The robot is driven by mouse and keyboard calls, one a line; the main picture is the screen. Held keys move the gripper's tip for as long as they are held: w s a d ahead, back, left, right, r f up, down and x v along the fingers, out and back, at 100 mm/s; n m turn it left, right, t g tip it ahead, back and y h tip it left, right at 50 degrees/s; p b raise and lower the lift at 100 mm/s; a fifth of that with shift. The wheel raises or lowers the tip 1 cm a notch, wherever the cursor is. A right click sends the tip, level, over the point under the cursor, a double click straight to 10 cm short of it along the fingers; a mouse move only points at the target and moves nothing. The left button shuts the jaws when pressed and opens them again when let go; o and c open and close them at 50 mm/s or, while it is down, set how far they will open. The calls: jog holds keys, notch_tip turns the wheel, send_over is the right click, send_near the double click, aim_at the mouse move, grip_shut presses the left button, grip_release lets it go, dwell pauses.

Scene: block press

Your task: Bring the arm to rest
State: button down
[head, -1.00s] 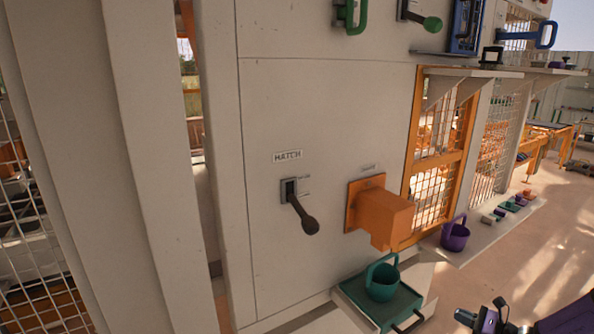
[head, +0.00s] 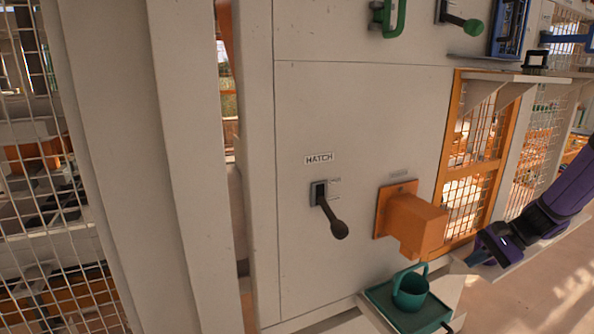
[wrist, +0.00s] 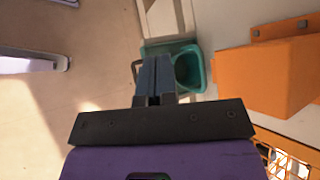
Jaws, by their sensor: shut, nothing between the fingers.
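My gripper (head: 474,268) is at the end of my purple and black arm at the lower right of the head view. In the wrist view its two dark blue-grey fingers (wrist: 155,75) are together, with nothing held between them. The fingers point toward a teal bucket (wrist: 190,68) and overlap its left side in that picture; the true distance is hard to tell. In the head view the bucket (head: 409,290) stands upright on a teal tray (head: 381,302), left of my gripper.
An orange spout box (head: 415,222) sticks out of the white wall above the bucket; it is at the right in the wrist view (wrist: 275,75). A dark lever (head: 332,218) hangs below the HATCH label (head: 319,158). Open floor (head: 560,290) lies right.

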jog(key=s+a+r+n+g+h, duration=0.1)
jog(key=s+a+r+n+h, duration=0.3)
jog(key=a+r, duration=0.45)
jog(key=s+a+r+n+t+h, duration=0.2)
jog(key=s+r+n, duration=0.2)
jog(key=s+r, duration=0.4)
jog(key=s+a+r+n+t+h, duration=0.2)
jog(key=s+r, duration=0.6)
jog(key=s, duration=0.5)
jog(key=shift+a+n+t+h, duration=0.4)
jog(key=shift+a+n+h, duration=0.2)
jog(key=shift+a+n, duration=0.3)
